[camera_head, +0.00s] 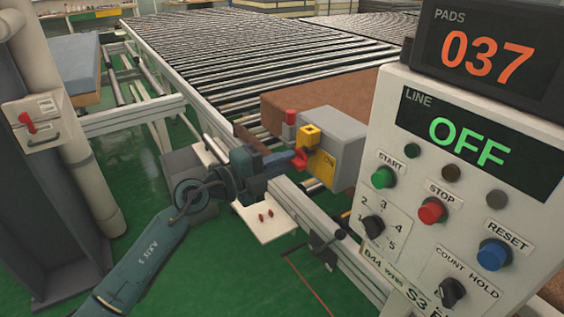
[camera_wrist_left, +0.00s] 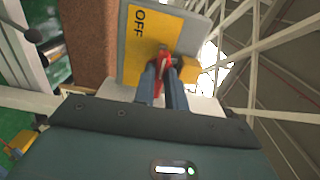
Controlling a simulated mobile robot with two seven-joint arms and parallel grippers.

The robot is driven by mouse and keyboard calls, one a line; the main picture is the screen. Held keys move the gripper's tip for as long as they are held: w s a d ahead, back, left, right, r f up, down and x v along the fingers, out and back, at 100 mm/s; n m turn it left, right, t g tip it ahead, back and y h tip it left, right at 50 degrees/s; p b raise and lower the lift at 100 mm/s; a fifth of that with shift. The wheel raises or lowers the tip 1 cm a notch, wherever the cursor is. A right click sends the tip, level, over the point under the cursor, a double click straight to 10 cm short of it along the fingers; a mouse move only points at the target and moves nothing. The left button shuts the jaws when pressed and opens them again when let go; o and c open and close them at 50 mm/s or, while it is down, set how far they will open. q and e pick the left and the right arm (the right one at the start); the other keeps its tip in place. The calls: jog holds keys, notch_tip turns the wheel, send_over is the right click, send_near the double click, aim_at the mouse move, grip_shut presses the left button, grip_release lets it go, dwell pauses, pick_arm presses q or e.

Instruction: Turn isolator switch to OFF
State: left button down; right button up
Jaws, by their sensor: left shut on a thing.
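The isolator switch is a grey box (camera_head: 338,133) with a yellow plate (camera_head: 322,163) and a red handle (camera_head: 300,158), beside the conveyor at the centre of the head view. My left gripper (camera_head: 292,161) reaches it from the left, shut on the red handle. In the left wrist view, both fingers (camera_wrist_left: 163,85) stand on either side of the red handle (camera_wrist_left: 164,60). The word OFF is legible on the yellow plate (camera_wrist_left: 150,40), off to one side of the handle. The fingers hide part of the handle, so its exact angle is unclear. My right gripper is out of view.
A control panel (camera_head: 455,200) stands close on the right, with buttons and knobs; its display (camera_head: 478,146) reads OFF. A counter (camera_head: 490,55) above reads 037. A brown pad (camera_head: 350,88) lies behind the switch. A roller conveyor (camera_head: 250,50) fills the back.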

pick_arm(q)
jog(key=c, duration=1.4)
grip_release()
jog(key=shift+c, duration=0.2)
jog(key=b+v, duration=0.2)
jog(key=v, duration=1.1)
jog(key=shift+s, duration=0.1)
